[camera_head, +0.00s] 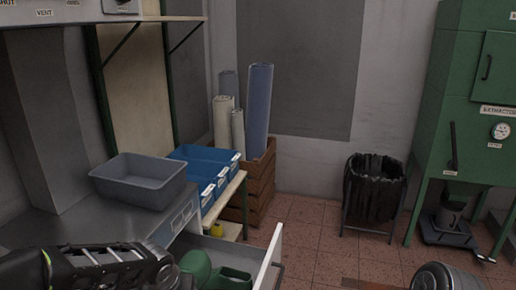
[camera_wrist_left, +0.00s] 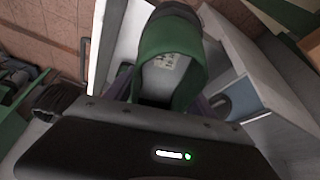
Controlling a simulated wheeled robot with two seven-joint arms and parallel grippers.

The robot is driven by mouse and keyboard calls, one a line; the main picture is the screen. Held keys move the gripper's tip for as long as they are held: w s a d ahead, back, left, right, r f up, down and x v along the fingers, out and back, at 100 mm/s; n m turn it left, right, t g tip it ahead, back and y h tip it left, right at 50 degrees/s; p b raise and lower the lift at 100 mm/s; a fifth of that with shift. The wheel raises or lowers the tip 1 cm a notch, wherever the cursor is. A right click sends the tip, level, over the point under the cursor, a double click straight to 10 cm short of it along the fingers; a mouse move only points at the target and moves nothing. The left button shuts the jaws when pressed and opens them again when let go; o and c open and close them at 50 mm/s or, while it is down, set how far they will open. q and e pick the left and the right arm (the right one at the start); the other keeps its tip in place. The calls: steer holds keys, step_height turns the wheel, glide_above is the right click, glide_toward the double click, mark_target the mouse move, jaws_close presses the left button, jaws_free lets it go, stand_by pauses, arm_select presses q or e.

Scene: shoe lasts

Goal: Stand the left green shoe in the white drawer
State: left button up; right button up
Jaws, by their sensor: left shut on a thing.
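My left gripper (camera_wrist_left: 165,95) is shut on a green shoe (camera_wrist_left: 172,42); in the left wrist view its pale insole with a small printed mark faces the camera. The white drawer (camera_head: 269,262) stands pulled out at the bottom of the head view, and its white walls (camera_wrist_left: 262,72) show on both sides of the shoe in the wrist view. In the head view, a rounded green piece (camera_head: 196,265) and a boxier green piece (camera_head: 234,278) show beside my left wrist; I cannot tell if they are one shoe. Whether the sole touches the drawer floor is hidden. My right gripper is out of view.
A grey bin (camera_head: 140,182) stands on the grey bench above the drawer. Blue trays (camera_head: 204,170) sit beside it, with a wooden crate (camera_head: 262,180) of rolls behind. A black-lined waste bin (camera_head: 372,192) and green machine (camera_head: 465,110) stand right.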

arm_select(q)
steer(key=shift+r, duration=0.15)
steer(key=shift+a+f, duration=0.15)
steer(key=shift+f, duration=0.05)
steer(key=s+f, duration=0.3)
steer(key=f, duration=1)
steer(key=shift+s+f, duration=0.3)
steer(key=shift+s, duration=0.15)
